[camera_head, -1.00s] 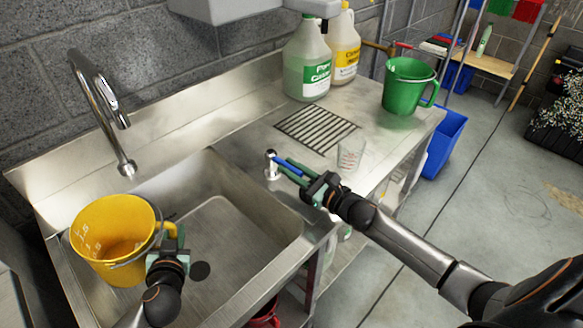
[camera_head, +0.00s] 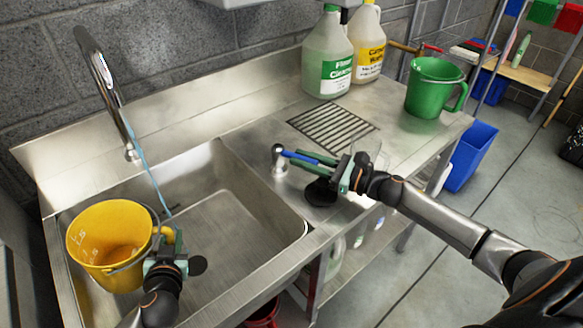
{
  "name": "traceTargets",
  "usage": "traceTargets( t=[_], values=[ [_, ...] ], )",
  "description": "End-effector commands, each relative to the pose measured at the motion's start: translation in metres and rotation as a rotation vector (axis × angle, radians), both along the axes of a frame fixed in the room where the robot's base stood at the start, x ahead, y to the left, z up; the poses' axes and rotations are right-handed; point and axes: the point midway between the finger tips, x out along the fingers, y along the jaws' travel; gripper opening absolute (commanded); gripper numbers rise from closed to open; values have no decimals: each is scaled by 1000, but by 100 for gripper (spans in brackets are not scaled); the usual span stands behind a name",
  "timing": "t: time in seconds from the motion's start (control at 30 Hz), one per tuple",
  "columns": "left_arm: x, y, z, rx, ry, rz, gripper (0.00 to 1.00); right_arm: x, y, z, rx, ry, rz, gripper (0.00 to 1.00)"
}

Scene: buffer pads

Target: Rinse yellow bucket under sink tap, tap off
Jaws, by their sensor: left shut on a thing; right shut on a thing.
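The yellow bucket (camera_head: 88,262) is upright in the left part of the sink basin (camera_head: 235,215). My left gripper (camera_head: 168,244) is shut on the bucket's handle at its right side. The curved metal tap (camera_head: 108,78) stands behind the basin. A thin bluish water stream (camera_head: 148,172) runs from its spout and comes down just right of the bucket, apparently outside its rim. The tap's blue lever (camera_head: 300,156) sits on a short metal post (camera_head: 279,160) on the counter. My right gripper (camera_head: 328,168) is shut on this lever.
A green jug (camera_head: 432,90), cleaner bottles (camera_head: 326,60) and a metal grate (camera_head: 333,130) are on the counter's far part. A clear cup (camera_head: 378,155) is partly hidden behind my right gripper. A blue bin (camera_head: 470,155) stands on the floor right of the counter.

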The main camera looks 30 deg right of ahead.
Motion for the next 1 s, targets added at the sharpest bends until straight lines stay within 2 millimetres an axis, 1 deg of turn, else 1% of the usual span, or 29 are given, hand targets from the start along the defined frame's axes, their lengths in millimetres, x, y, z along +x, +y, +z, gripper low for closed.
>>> traceTargets(
  t=[0.1, 0.37, 0.4, 0.63, 0.87, 1.0],
  values=[
    [0, -1, -1, -1, -2, -2, 0, -2, -4, 0, -1, 2, 6, 0],
    [0, -1, 0, -1, -2, -2, 0, -2, -4, 1, -1, 2, 6, 0],
    [0, -1, 0, -1, -2, -2, 0, -2, -4, 1, -1, 2, 6, 26],
    [0, -1, 0, -1, -3, -1, 0, -2, -4, 1, -1, 1, 6, 51],
    [0, -1, 0, 0, -3, -1, 0, -2, -3, 1, 0, 2, 7, 51],
    [0, -1, -1, 0, -3, -1, 0, -6, -6, 0, -1, 3, 7, 51]
  ],
)
